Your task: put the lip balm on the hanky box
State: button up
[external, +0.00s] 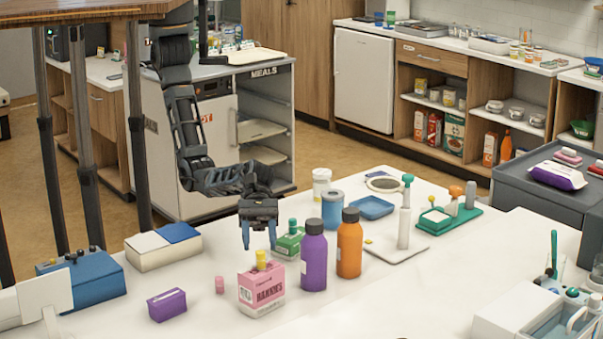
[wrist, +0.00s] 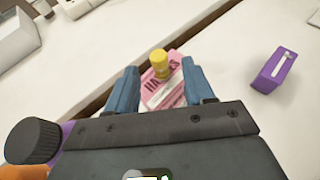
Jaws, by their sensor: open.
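The hanky box (external: 261,292) is a pink box with lettering, on the white table in the front middle of the external view. A small yellow cylinder (external: 261,259), which looks like the lip balm, stands upright on top of it. In the wrist view the yellow cylinder (wrist: 160,64) is seen against the pink hanky box (wrist: 165,92), between my fingers. My gripper (external: 259,240) points down just above the yellow cylinder. Its two blue fingers are apart and hold nothing. The fingers partly hide the box in the wrist view.
A purple bottle (external: 314,256) and an orange bottle (external: 349,244) stand close on the right. A green box (external: 288,243) is behind. A small pink cylinder (external: 219,284) and a purple box (external: 167,305) are to the left. The table front is mostly clear.

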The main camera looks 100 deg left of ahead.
jog(key=shift+v, duration=2.6)
